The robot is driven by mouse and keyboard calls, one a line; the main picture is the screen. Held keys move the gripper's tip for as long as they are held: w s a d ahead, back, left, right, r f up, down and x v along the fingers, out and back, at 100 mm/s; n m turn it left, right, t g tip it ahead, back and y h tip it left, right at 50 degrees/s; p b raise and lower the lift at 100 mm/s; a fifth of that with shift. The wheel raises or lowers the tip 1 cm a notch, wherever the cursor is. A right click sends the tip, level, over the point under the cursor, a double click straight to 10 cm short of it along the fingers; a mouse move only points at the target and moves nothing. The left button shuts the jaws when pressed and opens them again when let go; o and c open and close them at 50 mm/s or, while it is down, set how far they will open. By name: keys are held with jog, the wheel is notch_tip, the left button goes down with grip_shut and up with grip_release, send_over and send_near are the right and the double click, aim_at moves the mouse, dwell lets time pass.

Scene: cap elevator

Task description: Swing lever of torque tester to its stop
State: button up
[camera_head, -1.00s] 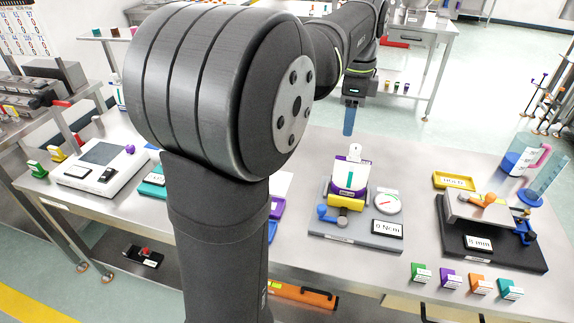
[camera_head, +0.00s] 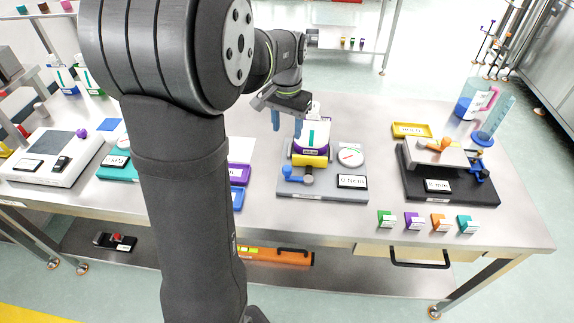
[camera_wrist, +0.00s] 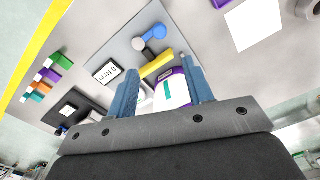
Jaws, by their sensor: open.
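The torque tester (camera_head: 345,193) is a grey plate with a "0 N·m" display (camera_head: 352,182), a round dial (camera_head: 351,155) and a yellow clamp (camera_head: 309,160). A white and purple container (camera_head: 312,137) stands behind the clamp. The lever (camera_head: 297,176) has a blue end at the plate's front left; it also shows in the wrist view (camera_wrist: 149,37). My gripper (camera_head: 292,120) is open and empty above and behind the container. In the wrist view its blue fingers (camera_wrist: 164,88) appear on either side of the container. I cannot tell whether they touch it.
A black device (camera_head: 450,190) and a yellow tray (camera_head: 412,130) are to the right. Several small coloured blocks (camera_head: 427,221) line the front edge. Purple and blue trays (camera_head: 238,174) lie to the left. A jug (camera_head: 468,108) stands at the back right.

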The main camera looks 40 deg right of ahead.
aim_at(287, 167)
notch_tip(287, 167, down, 15)
jog(key=shift+f, duration=0.1)
jog(key=shift+c, duration=0.2)
grip_shut()
